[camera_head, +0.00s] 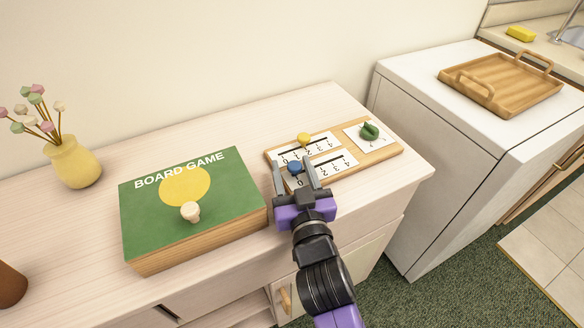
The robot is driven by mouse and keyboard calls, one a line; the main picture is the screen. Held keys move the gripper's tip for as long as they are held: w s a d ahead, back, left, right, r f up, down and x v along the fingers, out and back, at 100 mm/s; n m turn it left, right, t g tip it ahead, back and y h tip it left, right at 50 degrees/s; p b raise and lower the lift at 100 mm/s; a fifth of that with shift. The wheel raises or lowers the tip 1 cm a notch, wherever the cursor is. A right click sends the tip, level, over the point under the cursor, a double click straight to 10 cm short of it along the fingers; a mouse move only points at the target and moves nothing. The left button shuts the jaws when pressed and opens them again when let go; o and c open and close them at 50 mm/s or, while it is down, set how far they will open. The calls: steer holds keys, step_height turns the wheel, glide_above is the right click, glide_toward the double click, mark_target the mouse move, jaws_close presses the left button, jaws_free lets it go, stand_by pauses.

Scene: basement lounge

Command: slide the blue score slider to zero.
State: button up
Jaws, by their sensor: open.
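The blue score slider (294,167) is a small round knob on the lower white number strip (334,165) of the wooden score board (385,155). It sits near the left end of that strip, close to a printed 0. My gripper (293,173) is open, with one finger on each side of the blue slider in this view. I cannot tell whether either finger touches it. A yellow slider (304,138) sits on the upper strip, and a green knob (369,131) sits on a white square at the board's right.
The green board game box (150,208) with a cream knob lies left of my gripper. A yellow vase (74,162) stands at the far left. The cabinet top (235,130) is clear behind the box. A wooden tray (510,85) rests on the white appliance at right.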

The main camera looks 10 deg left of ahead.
steer(key=v, duration=0.6)
steer(key=shift+s+d+f, duration=0.1)
steer(key=shift+s, duration=0.25)
steer(key=shift+s+d, duration=0.15)
steer(key=shift+s, duration=0.25)
steer(key=r, duration=0.1)
steer(key=s+r+t+y, duration=0.1)
steer(key=r, duration=0.1)
steer(key=shift+r+n, duration=0.2)
steer(key=shift+n, duration=0.2)
steer(key=shift+s+d+r+p, duration=0.1)
steer(key=shift+s+d+p, duration=0.05)
steer(key=shift+s+d, duration=0.3)
steer(key=shift+s+d+r+p, duration=0.15)
steer(key=shift+s+d, duration=0.1)
steer(key=shift+s, duration=0.3)
steer(key=s+d+m+g+h+p, duration=0.1)
steer(key=s+d+h+p, duration=0.1)
steer(key=s+d, duration=0.5)
steer(key=s+d+m+g+h+p, duration=0.1)
steer(key=s+d+m+h+p, duration=0.1)
steer(key=s+d, duration=0.5)
steer(key=s+d+m+g+h+p, duration=0.1)
steer(key=s+d, duration=0.6)
steer(key=s, duration=0.9)
steer(key=h+p, duration=0.1)
steer(key=p, duration=0.1)
steer(key=shift+s+d+m+h+p, duration=0.2)
steer(key=shift+d+m+h+p, duration=0.1)
steer(key=shift+d+h, duration=0.1)
